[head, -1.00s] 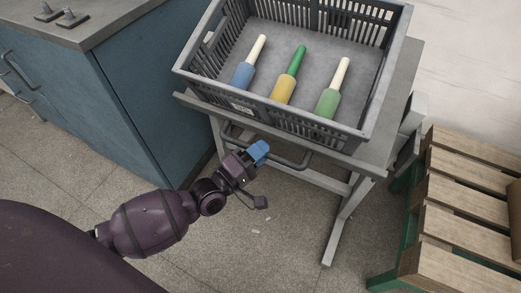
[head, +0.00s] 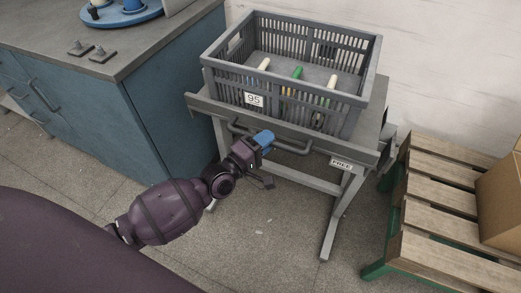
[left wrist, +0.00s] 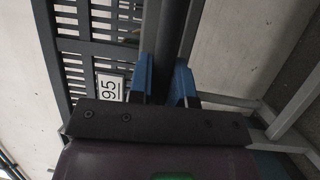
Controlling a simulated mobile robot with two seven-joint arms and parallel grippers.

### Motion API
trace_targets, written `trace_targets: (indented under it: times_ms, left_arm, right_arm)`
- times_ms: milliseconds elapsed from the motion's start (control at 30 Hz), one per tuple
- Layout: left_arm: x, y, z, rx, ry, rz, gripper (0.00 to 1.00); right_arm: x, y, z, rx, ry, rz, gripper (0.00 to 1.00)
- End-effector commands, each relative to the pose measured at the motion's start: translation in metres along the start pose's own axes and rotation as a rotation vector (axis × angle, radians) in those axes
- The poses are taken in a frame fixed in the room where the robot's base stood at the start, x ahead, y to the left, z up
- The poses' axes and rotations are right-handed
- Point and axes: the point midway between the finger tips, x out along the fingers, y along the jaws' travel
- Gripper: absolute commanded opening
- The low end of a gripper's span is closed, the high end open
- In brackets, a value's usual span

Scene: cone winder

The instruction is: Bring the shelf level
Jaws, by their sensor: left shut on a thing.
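The grey shelf (head: 372,125) is the top of a metal stand and carries a grey slatted crate (head: 290,62) with a "95" label. A bar handle (head: 292,149) runs along the shelf's front. My left gripper (head: 266,137) is shut on this handle with its blue fingers. In the left wrist view the bar (left wrist: 172,35) passes between the fingers (left wrist: 165,82). My right gripper is not in view.
A blue cabinet (head: 165,115) with a grey top stands left of the stand. A wooden pallet (head: 435,205) with a cardboard box (head: 503,205) is at right. A "FREE" label (head: 342,163) shows at the stand's front right. The floor in front is open.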

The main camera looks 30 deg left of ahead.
Motion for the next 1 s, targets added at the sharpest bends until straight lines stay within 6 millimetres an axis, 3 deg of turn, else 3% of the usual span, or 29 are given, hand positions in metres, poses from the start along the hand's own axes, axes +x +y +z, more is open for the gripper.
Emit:
trace_targets:
  times_ms: [33, 467, 500, 667, 1000]
  left_arm:
    - [0.0050, 0.0170, -0.0024, 0.005, 0.002, 0.018, 0.00]
    - [0.0062, 0.0196, -0.0030, 0.001, 0.002, 0.014, 0.00]
    - [0.0063, 0.0199, -0.0031, 0.001, 0.003, 0.015, 0.20]
    - [0.0059, 0.0190, -0.0027, 0.001, 0.002, 0.012, 0.44]
    - [0.0008, 0.0145, -0.0019, -0.001, 0.001, 0.003, 0.44]
  right_arm:
    - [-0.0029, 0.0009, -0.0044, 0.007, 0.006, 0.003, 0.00]
    - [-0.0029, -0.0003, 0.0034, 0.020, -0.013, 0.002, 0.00]
    - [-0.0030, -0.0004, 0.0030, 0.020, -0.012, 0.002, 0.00]
    - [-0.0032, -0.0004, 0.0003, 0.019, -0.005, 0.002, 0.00]
    - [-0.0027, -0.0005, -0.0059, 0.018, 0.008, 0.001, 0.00]
